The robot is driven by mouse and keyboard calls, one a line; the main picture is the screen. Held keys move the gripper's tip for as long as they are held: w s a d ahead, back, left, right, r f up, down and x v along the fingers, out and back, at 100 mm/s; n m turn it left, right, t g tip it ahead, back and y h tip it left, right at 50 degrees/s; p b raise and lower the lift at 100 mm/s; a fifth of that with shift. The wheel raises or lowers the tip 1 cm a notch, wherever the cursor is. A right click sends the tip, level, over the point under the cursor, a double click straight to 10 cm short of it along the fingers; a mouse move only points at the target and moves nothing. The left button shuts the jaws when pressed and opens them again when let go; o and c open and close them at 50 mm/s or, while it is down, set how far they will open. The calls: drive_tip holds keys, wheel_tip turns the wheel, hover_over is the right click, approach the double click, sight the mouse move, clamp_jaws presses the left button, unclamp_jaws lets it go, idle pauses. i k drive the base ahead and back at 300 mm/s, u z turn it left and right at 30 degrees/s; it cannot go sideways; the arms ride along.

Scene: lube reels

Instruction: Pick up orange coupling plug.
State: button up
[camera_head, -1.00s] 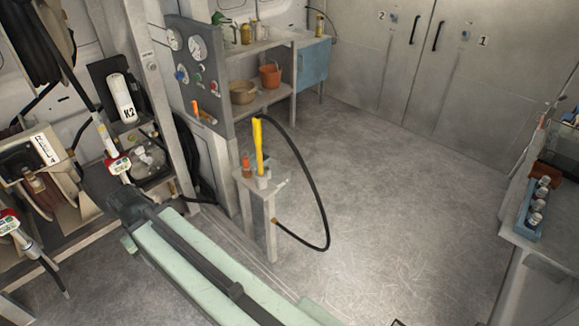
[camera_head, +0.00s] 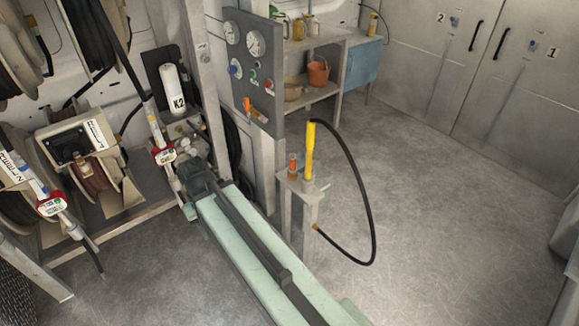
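A small orange-topped piece (camera_head: 293,161) stands upright on a narrow grey stand (camera_head: 311,210), beside a yellow upright handle (camera_head: 310,150). A second orange piece (camera_head: 248,105) sticks out from the front of the gauge panel. I cannot tell for sure which of them is the coupling plug. My arm reaches from the lower right toward the upper left, and its dark end, my gripper (camera_head: 196,181), is left of the stand, apart from both orange pieces in the picture. The fingers are not clear, so I cannot tell open from shut.
A black hose (camera_head: 370,200) loops from the yellow handle to the stand's right side. The gauge panel (camera_head: 235,75) stands behind the stand. Hose reels (camera_head: 90,165) and red-marked nozzles fill the left. The floor (camera_head: 450,210) to the right is clear.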

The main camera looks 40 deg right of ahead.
sight(292, 168)
drive_tip(key=i, duration=1.4)
drive_tip(key=u, duration=0.05)
